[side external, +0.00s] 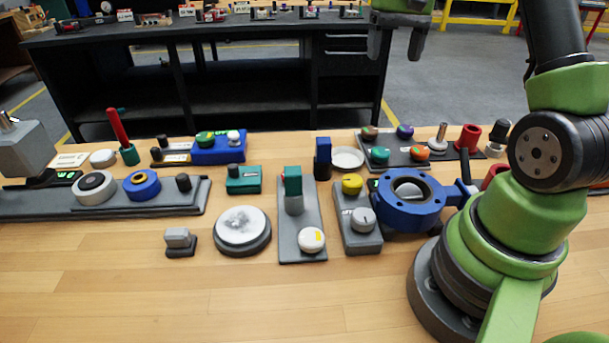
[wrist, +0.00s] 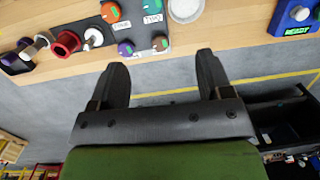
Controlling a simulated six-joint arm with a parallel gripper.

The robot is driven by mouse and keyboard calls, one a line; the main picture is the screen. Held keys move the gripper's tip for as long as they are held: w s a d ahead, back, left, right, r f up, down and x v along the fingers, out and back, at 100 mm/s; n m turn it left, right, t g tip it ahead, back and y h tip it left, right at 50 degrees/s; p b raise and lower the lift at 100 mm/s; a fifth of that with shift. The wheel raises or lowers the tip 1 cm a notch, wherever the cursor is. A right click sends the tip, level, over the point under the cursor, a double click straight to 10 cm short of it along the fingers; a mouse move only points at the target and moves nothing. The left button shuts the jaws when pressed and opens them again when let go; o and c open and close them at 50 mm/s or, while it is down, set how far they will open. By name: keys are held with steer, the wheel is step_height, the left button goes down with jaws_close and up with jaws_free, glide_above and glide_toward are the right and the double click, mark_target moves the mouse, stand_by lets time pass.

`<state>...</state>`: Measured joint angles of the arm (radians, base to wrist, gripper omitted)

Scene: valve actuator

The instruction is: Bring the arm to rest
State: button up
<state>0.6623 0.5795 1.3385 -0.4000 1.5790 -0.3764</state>
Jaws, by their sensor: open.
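My gripper (side external: 396,42) hangs at the top of the side view, high above and beyond the far edge of the wooden bench (side external: 120,285). In the wrist view my gripper (wrist: 162,82) has its two dark fingers spread apart with nothing between them. Its fingertips point toward the bench edge and appear clear of everything. The blue valve body (side external: 408,200) with its round bore sits on the bench, next to my arm's base. My green and black arm rises at the right of the side view and leaves the top of the picture.
Knob panels stand across the bench, including a grey panel with coloured knobs (side external: 420,152) and a red cup (side external: 467,138). A white round dial (side external: 242,230) sits at the front. A black workbench (side external: 200,80) stands behind. The bench's front left is clear.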

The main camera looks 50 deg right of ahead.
steer(key=a+r+n+t, duration=0.1)
steer(key=a+r+t, duration=0.1)
steer(key=a+r, duration=0.4)
steer(key=s+a+r+n+t, duration=0.1)
steer(key=s+a+n+t, duration=0.2)
steer(key=s+a, duration=1)
steer(key=a+t, duration=0.2)
steer(key=a, duration=0.2)
steer(key=shift+s+n+t+y, duration=0.2)
steer(key=shift+n+t+y, duration=0.1)
steer(key=shift+n, duration=0.1)
